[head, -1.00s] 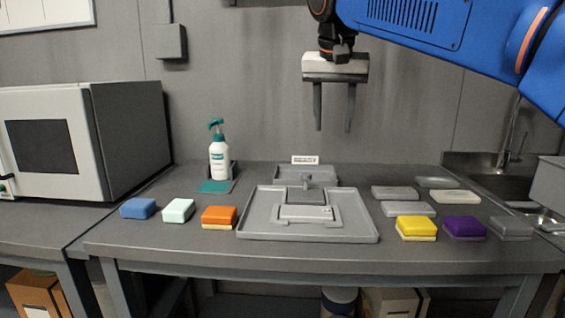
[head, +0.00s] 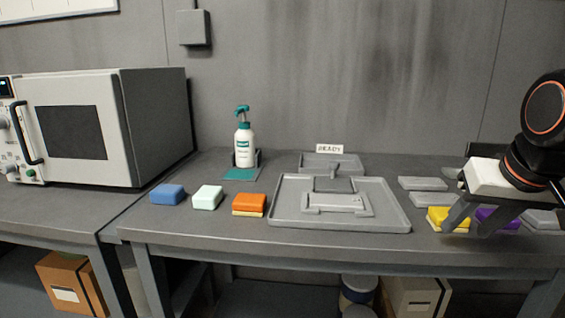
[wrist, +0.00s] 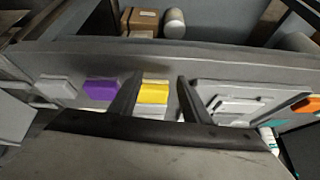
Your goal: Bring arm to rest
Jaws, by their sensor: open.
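My gripper (head: 468,222) is at the right of the head view, in front of and above the right part of the bench. Its two fingers are apart and nothing is between them. In the head view it partly covers the yellow sponge (head: 440,217) and the purple sponge (head: 497,217). In the wrist view the fingers (wrist: 157,84) point toward the bench. The yellow sponge (wrist: 153,93) shows behind the gap between them, and the purple sponge (wrist: 101,90) lies to the left.
A grey tray (head: 285,222) with a grey fixture is mid-bench. Blue (head: 167,195), pale green (head: 207,198) and orange (head: 249,203) sponges lie left of it. A spray bottle (head: 244,150) stands behind. An oven-like box (head: 95,125) is at left. The space above mid-bench is clear.

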